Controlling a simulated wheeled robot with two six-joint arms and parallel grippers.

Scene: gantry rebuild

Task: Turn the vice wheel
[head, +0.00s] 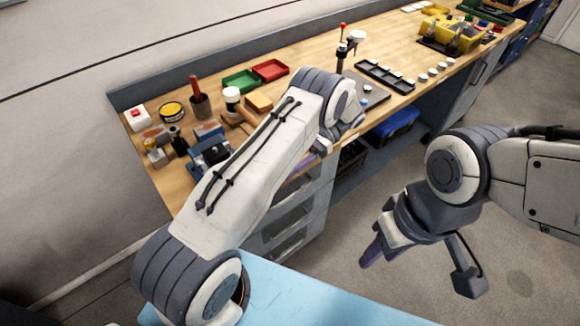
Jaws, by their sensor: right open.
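A blue vice (208,152) stands near the front left edge of the wooden workbench (300,88). My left arm covers part of it, and I cannot make out its wheel. My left arm reaches over the bench and bends at its far end. My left gripper (318,150) hangs by the bench's front edge, to the right of the vice and apart from it. It is mostly hidden by the arm, so its jaws cannot be judged. My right gripper (378,250) is open and empty over the floor, in front of the bench and well away from the vice.
Behind the vice are a red-handled tool in a cup (199,104), a yellow tin (172,110), green (241,81) and red (270,70) trays. A black tray (384,76) lies to the right. Drawers (290,215) are below. Floor on the right is clear.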

